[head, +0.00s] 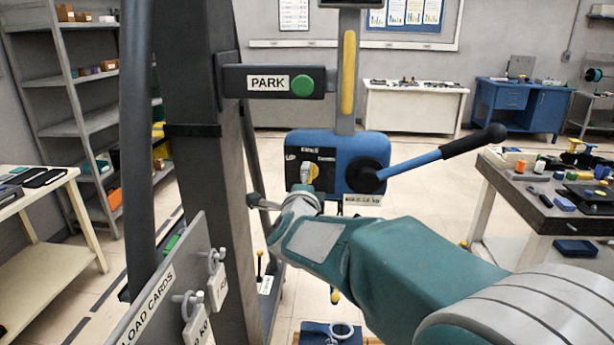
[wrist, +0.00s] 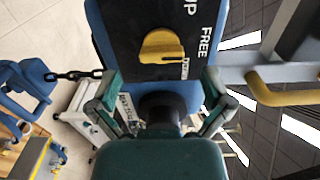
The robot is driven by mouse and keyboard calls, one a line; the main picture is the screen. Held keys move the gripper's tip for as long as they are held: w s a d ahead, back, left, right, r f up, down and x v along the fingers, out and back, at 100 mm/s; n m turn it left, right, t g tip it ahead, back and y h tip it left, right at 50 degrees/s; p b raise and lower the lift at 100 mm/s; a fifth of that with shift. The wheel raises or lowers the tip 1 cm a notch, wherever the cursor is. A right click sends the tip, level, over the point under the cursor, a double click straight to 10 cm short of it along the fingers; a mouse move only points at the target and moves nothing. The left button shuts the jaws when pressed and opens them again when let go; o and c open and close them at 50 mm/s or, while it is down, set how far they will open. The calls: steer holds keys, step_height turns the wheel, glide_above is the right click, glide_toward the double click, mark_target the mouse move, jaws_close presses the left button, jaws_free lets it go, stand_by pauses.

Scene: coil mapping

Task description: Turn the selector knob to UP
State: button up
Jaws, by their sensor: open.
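The yellow selector knob (head: 311,172) sits on the black plate of a blue control box (head: 345,148), partly hidden by my gripper in the head view. In the wrist view the knob (wrist: 163,46) shows ahead of my fingers, near the labels UP (wrist: 190,14), FREE (wrist: 210,42) and DOWN. It lies roughly crosswise in that picture; I cannot tell which label it points to. My gripper (wrist: 160,74) is open, with its fingers spread to either side and nothing between them. The knob appears beyond the fingertips, and I see no contact.
A lever with a blue rod (head: 415,160) sticks out right of the knob. A PARK arm with a green button (head: 303,86) is above left. A LOAD CARDS panel (head: 160,290) stands at lower left. A cluttered workbench (head: 540,200) is at right.

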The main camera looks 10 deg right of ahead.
steer(key=shift+x, duration=1.9)
steer(key=shift+c, duration=0.3)
steer(key=shift+s, duration=0.1)
steer(key=c, duration=1.1)
steer(key=shift+n, duration=0.4)
steer(key=n, duration=0.3)
steer(key=shift+f+n, duration=0.1)
steer(key=shift+n, duration=2.1)
